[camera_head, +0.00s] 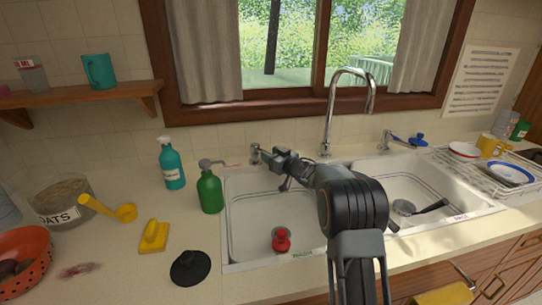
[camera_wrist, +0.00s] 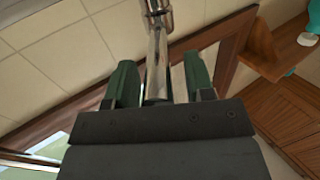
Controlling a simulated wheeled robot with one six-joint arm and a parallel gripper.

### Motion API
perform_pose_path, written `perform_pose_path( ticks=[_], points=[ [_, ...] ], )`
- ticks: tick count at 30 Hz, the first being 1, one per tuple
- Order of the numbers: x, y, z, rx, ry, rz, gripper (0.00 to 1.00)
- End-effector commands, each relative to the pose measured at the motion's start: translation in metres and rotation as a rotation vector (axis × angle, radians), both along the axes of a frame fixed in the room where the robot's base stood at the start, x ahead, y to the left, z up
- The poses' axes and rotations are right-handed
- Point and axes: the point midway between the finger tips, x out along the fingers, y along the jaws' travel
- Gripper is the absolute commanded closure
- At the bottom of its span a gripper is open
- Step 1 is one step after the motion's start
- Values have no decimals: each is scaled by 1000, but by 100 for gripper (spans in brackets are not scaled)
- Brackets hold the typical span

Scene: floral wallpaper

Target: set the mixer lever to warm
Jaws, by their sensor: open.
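A small chrome fitting (camera_head: 256,151) stands on the counter behind the left basin, left of the tall tap. My gripper (camera_head: 276,157) is right beside it, and its fingers partly blend with it in the head view. In the wrist view my gripper (camera_wrist: 160,80) is open, with a green finger on each side of a chrome rod (camera_wrist: 157,50). I cannot tell whether the fingers touch the rod. Another chrome fitting (camera_head: 385,139) with a blue-ended handle (camera_head: 418,140) stands right of the tall tap (camera_head: 327,120). Which setting the lever has is not readable.
A red object (camera_head: 281,240) sits in the left basin. A dish rack (camera_head: 485,170) is at right. The window frame (camera_head: 270,106) rises behind the tap.

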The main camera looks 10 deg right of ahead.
Motion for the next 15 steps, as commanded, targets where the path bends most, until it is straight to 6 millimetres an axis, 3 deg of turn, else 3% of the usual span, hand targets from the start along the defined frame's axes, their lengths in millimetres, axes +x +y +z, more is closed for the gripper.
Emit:
perform_pose_path(
  ticks=[2,15],
  points=[
    [0,0,0,0,0,0,51],
    [0,0,0,0,0,0,93]
  ],
)
